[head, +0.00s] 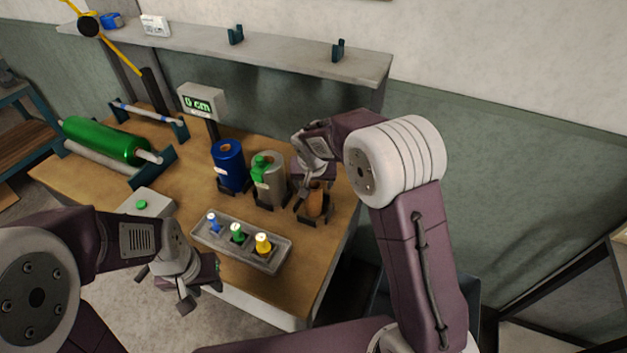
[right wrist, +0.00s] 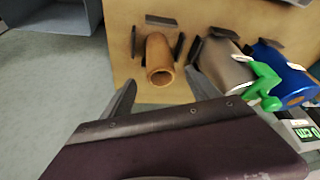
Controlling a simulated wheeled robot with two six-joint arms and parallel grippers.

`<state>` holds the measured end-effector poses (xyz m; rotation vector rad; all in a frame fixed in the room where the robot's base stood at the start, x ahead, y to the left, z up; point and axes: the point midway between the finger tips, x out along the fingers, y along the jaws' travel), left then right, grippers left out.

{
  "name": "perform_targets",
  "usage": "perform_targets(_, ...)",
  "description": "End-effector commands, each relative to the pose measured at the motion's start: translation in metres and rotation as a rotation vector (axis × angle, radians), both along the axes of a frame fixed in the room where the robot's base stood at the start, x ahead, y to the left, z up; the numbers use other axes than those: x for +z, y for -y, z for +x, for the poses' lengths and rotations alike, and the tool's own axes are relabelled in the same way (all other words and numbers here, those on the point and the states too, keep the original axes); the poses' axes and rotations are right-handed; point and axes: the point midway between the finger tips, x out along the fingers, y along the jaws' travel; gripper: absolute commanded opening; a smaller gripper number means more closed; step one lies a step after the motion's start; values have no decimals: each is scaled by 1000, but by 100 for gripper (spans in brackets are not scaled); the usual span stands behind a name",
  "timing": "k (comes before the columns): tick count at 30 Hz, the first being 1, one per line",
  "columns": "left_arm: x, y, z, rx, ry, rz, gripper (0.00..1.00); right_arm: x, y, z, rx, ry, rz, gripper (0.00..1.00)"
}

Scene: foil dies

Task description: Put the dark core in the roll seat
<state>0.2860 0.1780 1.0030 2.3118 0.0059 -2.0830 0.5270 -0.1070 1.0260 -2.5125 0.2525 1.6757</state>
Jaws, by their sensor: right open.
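A brown hollow core (head: 316,201) stands upright at the right end of the row of rolls, between small dark brackets. It is the only bare tube I see; its open end (right wrist: 159,76) faces the right wrist camera. My right gripper (head: 309,184) is open and empty just above it, its fingers (right wrist: 161,95) apart on either side of the core in that view. My left gripper (head: 166,289) looks open and empty in front of the table. At the left, dark teal stands (head: 152,171) hold a green roll (head: 105,141); I cannot tell which stand is the roll seat.
Beside the core stand a grey roll (head: 277,181) with a green clip (head: 260,168) and a blue roll (head: 228,166). A grey tray (head: 274,266) with blue, green and yellow pieces lies in front. A display (head: 202,101) stands behind. Bare table shows left of the rolls.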

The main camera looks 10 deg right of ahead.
Motion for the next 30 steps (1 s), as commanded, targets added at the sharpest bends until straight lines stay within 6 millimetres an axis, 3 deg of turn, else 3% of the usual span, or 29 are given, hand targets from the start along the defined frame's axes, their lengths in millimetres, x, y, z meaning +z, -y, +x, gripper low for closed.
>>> perform_targets(6, -3, 0, 0, 0, 0, 0, 36, 29, -3, -12, 0, 2, 1, 70)
perform_targets(14, -3, 0, 0, 0, 0, 0, 36, 33, 1, -21, 4, -11, -1, 70)
perform_targets(17, -3, 0, 0, 0, 0, 0, 36, 23, 20, -55, 34, -69, 0, 70)
perform_targets(21, -3, 0, 0, 0, 0, 0, 36, 0, 52, -139, 103, -181, 16, 70)
perform_targets(24, -3, 0, 0, 0, 0, 0, 36, -13, 65, -191, 139, -237, 34, 70)
perform_targets(27, -3, 0, 0, 0, 0, 0, 36, -22, 70, -226, 165, -270, 47, 70)
perform_targets(30, -3, 0, 0, 0, 0, 0, 36, -26, 72, -240, 177, -285, 51, 70)
